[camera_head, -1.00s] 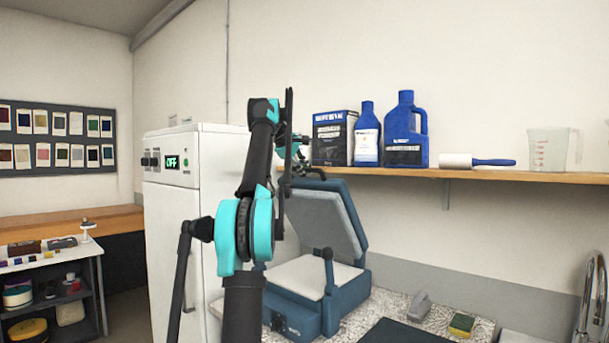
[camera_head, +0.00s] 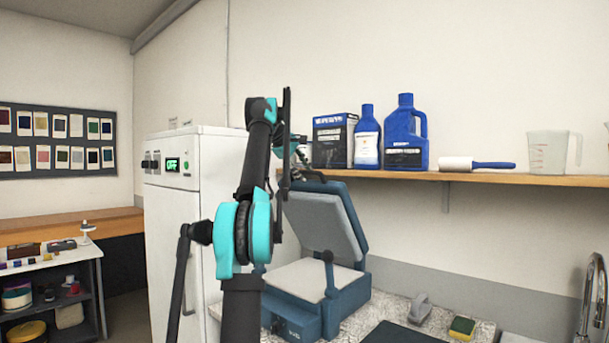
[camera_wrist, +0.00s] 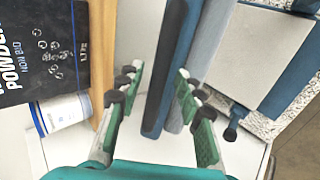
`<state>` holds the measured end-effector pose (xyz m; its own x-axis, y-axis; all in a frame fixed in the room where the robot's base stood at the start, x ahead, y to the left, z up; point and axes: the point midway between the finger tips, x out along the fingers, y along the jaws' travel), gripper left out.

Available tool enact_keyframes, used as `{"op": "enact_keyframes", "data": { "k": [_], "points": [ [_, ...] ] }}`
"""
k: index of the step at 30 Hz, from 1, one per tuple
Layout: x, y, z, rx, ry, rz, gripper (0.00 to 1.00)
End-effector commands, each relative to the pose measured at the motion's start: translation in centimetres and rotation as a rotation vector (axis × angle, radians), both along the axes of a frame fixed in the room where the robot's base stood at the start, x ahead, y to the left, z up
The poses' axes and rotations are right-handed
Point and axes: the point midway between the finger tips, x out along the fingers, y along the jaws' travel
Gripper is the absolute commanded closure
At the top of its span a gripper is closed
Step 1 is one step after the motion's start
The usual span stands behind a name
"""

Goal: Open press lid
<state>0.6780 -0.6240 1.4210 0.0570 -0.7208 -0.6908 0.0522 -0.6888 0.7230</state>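The press (camera_head: 310,292) stands on the counter with a blue body and a pale lower plate. Its lid (camera_head: 325,222) is raised and leans back, with its grey padded underside showing. My gripper (camera_head: 302,168) is at the lid's top edge, partly hidden behind my arm. In the wrist view my gripper (camera_wrist: 156,80) is open, with its green-padded fingers spread. The lid's edge (camera_wrist: 168,70) lies in line with the gap between them, with space on both sides, and the fingers do not appear to grip it. The press plate (camera_wrist: 262,50) shows beyond.
A wooden shelf (camera_head: 470,176) above holds a powder box (camera_head: 333,142), two blue bottles, a lint roller and a measuring jug. The box and a bottle (camera_wrist: 62,113) are close left in the wrist view. A white cabinet (camera_head: 178,225) stands left; a sponge (camera_head: 462,328) is on the counter.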

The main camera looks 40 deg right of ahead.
Motion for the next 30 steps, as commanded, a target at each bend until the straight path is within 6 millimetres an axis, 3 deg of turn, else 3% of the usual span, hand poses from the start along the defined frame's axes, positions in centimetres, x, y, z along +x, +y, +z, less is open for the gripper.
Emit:
{"op": "enact_keyframes", "data": {
  "k": [9,18,30],
  "points": [
    [-0.2,3.2,2.8,0.0,-0.001,0.002,0.64],
    [-0.4,5.9,2.6,-0.001,0.0,0.003,0.64],
    [-0.9,12.7,2.6,0.0,0.001,0.005,0.64]
  ]
}}
